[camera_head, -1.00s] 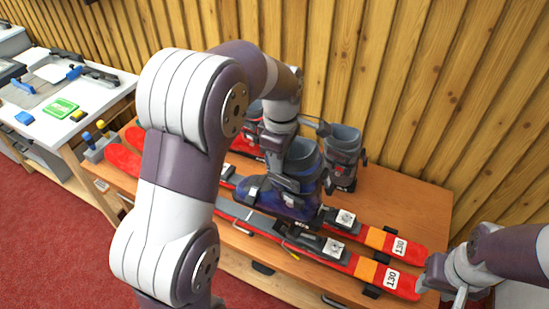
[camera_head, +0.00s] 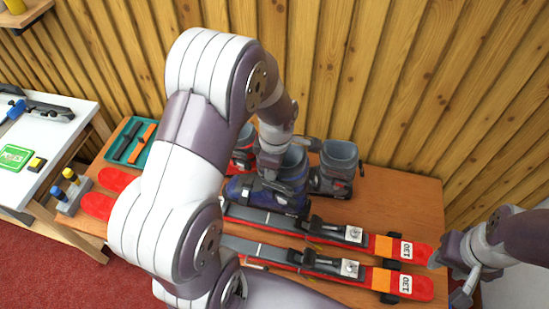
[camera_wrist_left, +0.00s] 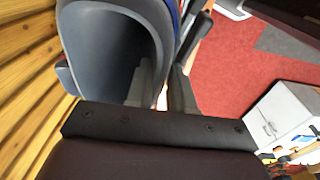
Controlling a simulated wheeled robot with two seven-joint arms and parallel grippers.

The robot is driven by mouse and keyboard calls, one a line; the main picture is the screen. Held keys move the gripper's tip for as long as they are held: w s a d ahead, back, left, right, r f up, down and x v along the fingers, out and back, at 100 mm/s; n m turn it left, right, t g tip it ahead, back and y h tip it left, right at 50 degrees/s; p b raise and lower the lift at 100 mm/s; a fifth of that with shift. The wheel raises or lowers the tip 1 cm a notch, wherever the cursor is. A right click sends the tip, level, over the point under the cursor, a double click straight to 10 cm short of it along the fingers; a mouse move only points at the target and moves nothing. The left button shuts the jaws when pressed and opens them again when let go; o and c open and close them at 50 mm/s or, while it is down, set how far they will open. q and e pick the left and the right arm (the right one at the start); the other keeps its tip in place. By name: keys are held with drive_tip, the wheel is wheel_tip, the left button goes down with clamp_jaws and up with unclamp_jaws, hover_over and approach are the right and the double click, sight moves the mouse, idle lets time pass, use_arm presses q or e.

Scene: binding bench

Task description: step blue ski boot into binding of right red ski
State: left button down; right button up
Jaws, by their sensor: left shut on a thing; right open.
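The blue ski boot (camera_head: 240,190) has a grey cuff and stands about upright, toe to the left, at the back edge of the farther red ski (camera_head: 420,252). My left gripper (camera_head: 276,178) is shut on its upper part. In the left wrist view the boot's grey cuff (camera_wrist_left: 112,45) fills the upper left, beside a dark finger. I cannot tell whether the sole touches anything. The farther ski's binding (camera_head: 330,229) shows bare in front of the boot. The nearer red ski (camera_head: 420,289) has an empty binding (camera_head: 325,265). My right gripper (camera_head: 447,280) is open at the ski ends.
A grey boot (camera_head: 340,165) stands just behind the blue boot, and a red boot (camera_head: 243,150) is partly hidden by my left arm. A teal tray (camera_head: 128,143) with tools lies at the back left. The wooden bench (camera_head: 400,205) is clear at the back right.

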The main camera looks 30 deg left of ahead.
sight(287, 196)
use_arm(q)
drive_tip(key=shift+w+d+r, duration=0.2)
drive_tip(key=shift+w+d, duration=0.05)
drive_tip(key=shift+s+d, duration=0.25)
drive_tip(key=shift+d, duration=0.4)
wheel_tip(287, 196, down, 9)
drive_tip(key=b, duration=0.7)
drive_tip(key=shift+a+b, duration=0.3)
drive_tip(key=shift+a, duration=0.05)
use_arm(e)
wheel_tip(287, 196, down, 8)
drive_tip(key=d, duration=0.1)
drive_tip(key=shift+s+d+r, duration=0.15)
drive_tip(key=shift+s, duration=0.05)
use_arm(q)
drive_tip(key=shift+w, duration=0.15)
